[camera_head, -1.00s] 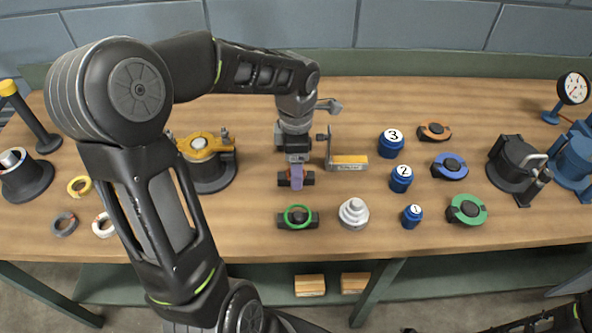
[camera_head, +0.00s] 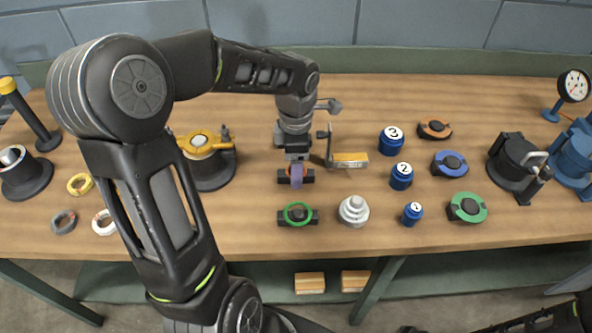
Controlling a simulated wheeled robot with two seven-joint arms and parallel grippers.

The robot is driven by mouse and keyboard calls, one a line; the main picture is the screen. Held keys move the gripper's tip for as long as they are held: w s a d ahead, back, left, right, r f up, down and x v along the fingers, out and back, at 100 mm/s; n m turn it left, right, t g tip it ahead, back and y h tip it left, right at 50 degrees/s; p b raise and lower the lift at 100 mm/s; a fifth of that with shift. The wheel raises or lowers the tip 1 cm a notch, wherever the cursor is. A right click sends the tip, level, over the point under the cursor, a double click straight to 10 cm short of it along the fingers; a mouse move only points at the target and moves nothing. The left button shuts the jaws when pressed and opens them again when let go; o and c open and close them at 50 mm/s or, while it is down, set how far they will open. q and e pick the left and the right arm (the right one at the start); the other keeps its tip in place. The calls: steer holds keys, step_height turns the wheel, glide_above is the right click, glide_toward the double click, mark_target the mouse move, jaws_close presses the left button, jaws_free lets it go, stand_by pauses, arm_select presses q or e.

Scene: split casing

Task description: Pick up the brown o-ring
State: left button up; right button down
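My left gripper (camera_head: 297,172) points down over the rear of two small black blocks (camera_head: 309,176). A purple part shows between the gripper and this block; I cannot tell if it is a finger or something held, nor whether the fingers are open. No plainly brown o-ring shows; anything on the rear block is hidden by the gripper. A green ring (camera_head: 287,215) lies on the front black block. An orange-brown ring (camera_head: 425,133) is around a black holder at the back right. My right gripper is not in view; part of my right arm shows at the bottom right.
A bracket with a yellow block (camera_head: 350,160) stands close right of the gripper. A silver stepped part (camera_head: 353,210), numbered blue weights (camera_head: 401,177) and blue and green ringed holders stand further right. A yellow-topped fixture (camera_head: 208,165) and loose rings (camera_head: 79,185) are left.

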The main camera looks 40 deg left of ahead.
arm_select(q)
steer(key=shift+f, duration=0.2)
steer(key=shift+c, duration=0.5)
steer(key=c, duration=1.3)
steer(key=shift+r, duration=0.1)
steer(key=shift+r, duration=0.4)
step_height(320, 180, up, 10)
steer(key=shift+f+b, duration=0.25)
steer(key=shift+b, duration=0.05)
